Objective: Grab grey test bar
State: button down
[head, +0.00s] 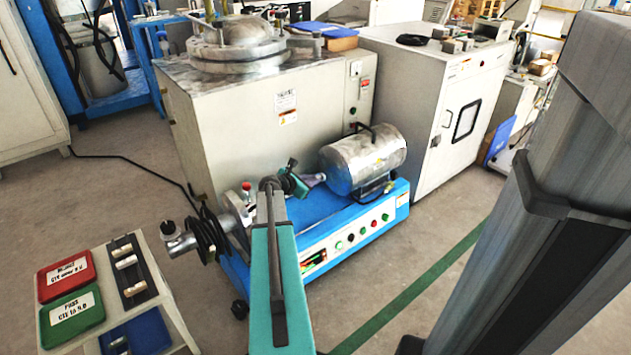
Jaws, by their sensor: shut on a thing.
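Several small pale grey bars lie across a black rack (142,277) on a low side table (178,322) at the lower left; one bar (126,262) lies near its middle. Whether any of them is the grey test bar of the task is too small to tell. My teal arm rises from the bottom middle, well to the right of that table.
A red tray (66,277) and a green tray (72,313) sit left of the rack, with a blue tray (146,336) below. A machine with a blue base (345,225) and silver drum (365,160) stands beyond my arm. Open floor (400,265) lies right.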

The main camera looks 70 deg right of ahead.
jog(key=shift+w+r, duration=0.1)
jog(key=shift+r+p, duration=1.1)
jog(key=shift+r, duration=0.45)
jog(key=s+a+r+p, duration=0.1)
jog(key=s+a+p, duration=0.1)
jog(key=s+a, duration=0.2)
jog(key=s+a+p, duration=0.2)
jog(key=s+a, duration=0.1)
jog(key=a, duration=0.7)
jog(key=shift+s+r, duration=0.35)
jog(key=shift+s, duration=0.05)
